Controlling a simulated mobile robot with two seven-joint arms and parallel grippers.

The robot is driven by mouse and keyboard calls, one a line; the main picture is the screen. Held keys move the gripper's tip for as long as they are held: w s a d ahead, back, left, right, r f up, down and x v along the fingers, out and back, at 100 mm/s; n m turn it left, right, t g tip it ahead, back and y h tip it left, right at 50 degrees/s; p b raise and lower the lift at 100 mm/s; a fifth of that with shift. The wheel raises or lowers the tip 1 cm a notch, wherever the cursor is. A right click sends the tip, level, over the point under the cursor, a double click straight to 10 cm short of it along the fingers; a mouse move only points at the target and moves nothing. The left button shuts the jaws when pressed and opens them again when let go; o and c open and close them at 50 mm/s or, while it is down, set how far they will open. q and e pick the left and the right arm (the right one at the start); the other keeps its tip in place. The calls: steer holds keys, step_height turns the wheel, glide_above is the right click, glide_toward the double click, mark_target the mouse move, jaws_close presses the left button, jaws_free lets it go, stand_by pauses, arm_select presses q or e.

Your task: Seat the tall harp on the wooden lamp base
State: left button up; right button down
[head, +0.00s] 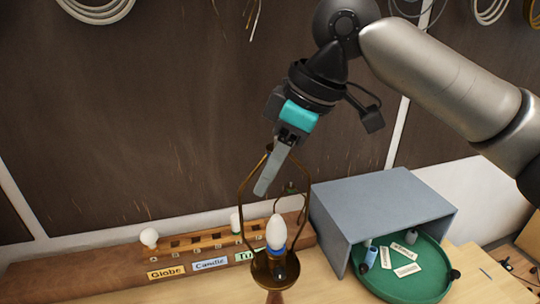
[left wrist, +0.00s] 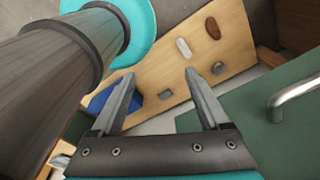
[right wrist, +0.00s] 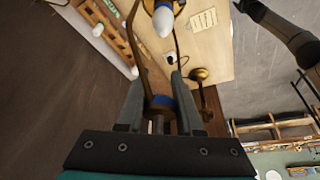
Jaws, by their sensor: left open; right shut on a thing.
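The tall harp (head: 241,195) is a brass wire loop, upright around a white bulb (head: 275,232) in the head view. My right gripper (head: 265,185) is shut on the harp's top, above the bulb. The harp's sides run down toward a brass cup (head: 275,268) on the wooden lamp base (head: 275,297), which is mostly cut off by the frame. Whether its lower ends touch the holder is too small to tell. The right wrist view shows a harp side (right wrist: 135,48) and the bulb (right wrist: 163,22). My left gripper (left wrist: 160,88) is open and empty in the left wrist view.
A wooden rack (head: 100,270) with labels, including Globe and Candle, runs behind the lamp. A grey open box (head: 385,205) and a green round tray (head: 405,287) with small parts and cards stand at the right. The left wrist view shows a board (left wrist: 235,45) with small pieces.

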steer(key=shift+f, duration=0.95)
steer(key=shift+d, duration=0.1)
steer(key=shift+f, duration=0.1)
stand_by(0.5)
steer(key=shift+c, duration=2.4)
jaws_free()
